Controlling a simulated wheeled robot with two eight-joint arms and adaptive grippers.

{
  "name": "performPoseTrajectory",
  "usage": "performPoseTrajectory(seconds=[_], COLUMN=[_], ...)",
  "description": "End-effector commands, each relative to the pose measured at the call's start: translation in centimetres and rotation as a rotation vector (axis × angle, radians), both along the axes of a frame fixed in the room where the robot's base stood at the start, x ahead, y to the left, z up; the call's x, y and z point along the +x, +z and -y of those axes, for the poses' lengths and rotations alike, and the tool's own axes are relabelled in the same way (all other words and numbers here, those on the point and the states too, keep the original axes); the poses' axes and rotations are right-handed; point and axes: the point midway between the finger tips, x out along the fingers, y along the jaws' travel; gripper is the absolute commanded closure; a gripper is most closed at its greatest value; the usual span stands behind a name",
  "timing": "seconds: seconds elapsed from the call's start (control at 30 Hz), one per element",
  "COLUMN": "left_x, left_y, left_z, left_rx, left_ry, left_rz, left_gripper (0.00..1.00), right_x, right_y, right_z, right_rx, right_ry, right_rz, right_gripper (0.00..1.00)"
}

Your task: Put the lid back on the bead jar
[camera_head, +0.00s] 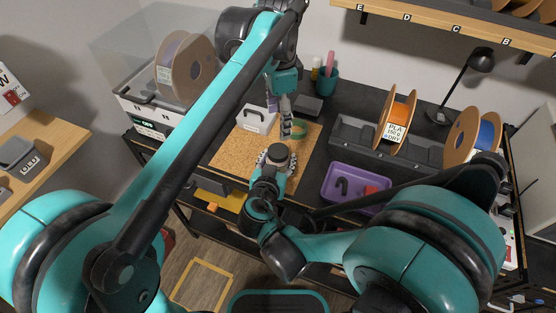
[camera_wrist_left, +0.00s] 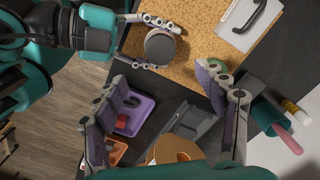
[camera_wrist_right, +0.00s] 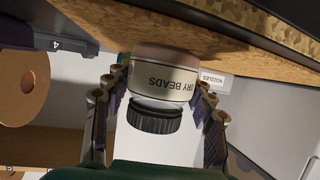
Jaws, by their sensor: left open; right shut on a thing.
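The bead jar (camera_wrist_right: 165,88), a pale jar labelled "DRY BEADS", appears upside down in the right wrist view, by the cork mat. My right gripper (camera_head: 276,161) is shut around its sides. The dark ribbed lid (camera_wrist_right: 154,117) is at the jar's mouth; I cannot tell whether it is fully seated. From above, the lid (camera_wrist_left: 160,46) shows as a grey disc between the right fingers and hides the jar in the left wrist view. My left gripper (camera_wrist_left: 163,75) is open and empty, above the mat and beyond the jar in the head view.
The cork mat (camera_head: 232,150) also holds a white box with a handle (camera_head: 257,119) and a green ring (camera_head: 299,127). A purple tray (camera_head: 338,197) is to the right. A grey trough (camera_head: 350,130) and an orange spool (camera_head: 398,112) stand behind it.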

Motion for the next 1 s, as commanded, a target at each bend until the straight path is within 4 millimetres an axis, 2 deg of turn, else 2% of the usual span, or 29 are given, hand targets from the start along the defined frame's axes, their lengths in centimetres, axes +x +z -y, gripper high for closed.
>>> performPoseTrajectory(seconds=[0.13,0.4,0.43,0.5,0.53,0.87,1.0], left_x=[0.0,0.0,0.0,0.0,0.0,0.0,0.0], left_y=[1.0,1.2,1.2,1.2,1.2,1.2,1.2], left_z=[0.0,0.0,0.0,0.0,0.0,0.0,0.0], left_rx=[0.000,0.000,0.000,0.000,0.000,0.000,0.000], left_ry=[0.000,0.000,0.000,0.000,0.000,0.000,0.000], left_rz=[0.000,0.000,0.000,0.000,0.000,0.000,0.000], left_gripper=[0.29,0.29,0.29,0.29,0.29,0.29,0.29], right_x=[0.0,0.0,0.0,0.0,0.0,-0.2,-1.5], right_y=[0.0,0.0,0.0,0.0,0.0,0.1,0.6], right_z=[0.0,0.0,0.0,0.0,0.0,-0.1,-0.4], right_rx=[0.001,0.001,0.001,0.001,0.001,0.000,0.000], right_ry=[0.000,0.000,0.000,0.000,0.000,0.001,0.004], right_rz=[-0.001,-0.001,-0.001,-0.001,-0.001,0.000,-0.001], right_gripper=[1.00,1.00,0.42,0.24,0.21,0.21,0.21])
